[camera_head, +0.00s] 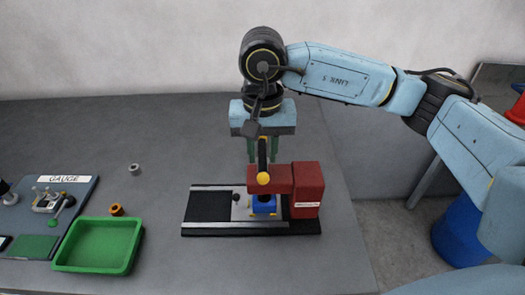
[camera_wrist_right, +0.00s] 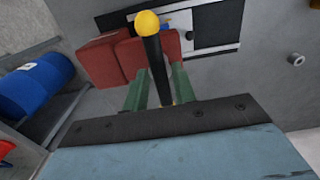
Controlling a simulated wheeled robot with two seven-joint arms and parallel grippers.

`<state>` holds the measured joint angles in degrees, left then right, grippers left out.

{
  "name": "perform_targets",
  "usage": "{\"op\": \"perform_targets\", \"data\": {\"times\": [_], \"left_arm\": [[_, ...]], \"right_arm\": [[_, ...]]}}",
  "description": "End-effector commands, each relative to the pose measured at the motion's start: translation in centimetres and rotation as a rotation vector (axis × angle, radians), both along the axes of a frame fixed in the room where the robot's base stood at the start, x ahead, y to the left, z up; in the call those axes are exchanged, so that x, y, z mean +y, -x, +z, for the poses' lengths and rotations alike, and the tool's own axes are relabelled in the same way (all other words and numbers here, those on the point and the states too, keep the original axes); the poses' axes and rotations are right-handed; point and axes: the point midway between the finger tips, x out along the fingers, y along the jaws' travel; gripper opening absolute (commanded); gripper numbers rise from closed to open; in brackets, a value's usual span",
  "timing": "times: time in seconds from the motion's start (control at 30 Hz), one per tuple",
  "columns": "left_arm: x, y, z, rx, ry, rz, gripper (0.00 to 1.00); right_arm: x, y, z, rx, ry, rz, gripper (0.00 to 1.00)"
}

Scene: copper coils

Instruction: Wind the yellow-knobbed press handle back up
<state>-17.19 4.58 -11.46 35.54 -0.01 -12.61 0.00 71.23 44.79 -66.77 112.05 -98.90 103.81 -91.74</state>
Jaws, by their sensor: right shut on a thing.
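The red press (camera_head: 307,188) stands at the right end of a black-and-silver base (camera_head: 208,207) on the grey table. Its black handle (camera_head: 262,155) ends in a yellow knob (camera_head: 263,179), seen at the handle's near end, over the red arm. My right gripper (camera_head: 262,150) points down over the press, its green fingers on either side of the handle and shut on it. In the right wrist view, the handle (camera_wrist_right: 157,67) runs between the fingers (camera_wrist_right: 159,88), with the yellow knob (camera_wrist_right: 147,23) beyond them. A blue block (camera_head: 263,206) sits below the red arm. My left gripper is not in view.
A green tray (camera_head: 59,264) and a gauge board (camera_head: 82,195) lie at left. A copper-coloured ring (camera_head: 116,210) and a grey ring (camera_head: 134,169) lie near them. A blue barrel (camera_head: 459,232) stands at right. The table between the rings and the press is clear.

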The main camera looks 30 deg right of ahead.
Motion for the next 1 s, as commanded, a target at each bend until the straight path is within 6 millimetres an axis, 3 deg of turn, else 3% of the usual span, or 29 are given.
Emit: {"op": "perform_targets", "data": {"times": [0.1, 0.47, 1.0], "left_arm": [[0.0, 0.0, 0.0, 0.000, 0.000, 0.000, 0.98], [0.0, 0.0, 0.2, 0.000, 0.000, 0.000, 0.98], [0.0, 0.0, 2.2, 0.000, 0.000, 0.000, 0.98]], "right_arm": [[0.0, 0.0, 0.0, 0.000, 0.000, 0.001, 0.36], [0.0, 0.0, 0.3, 0.000, 0.000, -0.001, 0.36], [0.0, 0.0, 4.6, 0.000, -0.001, -0.001, 0.36]]}}
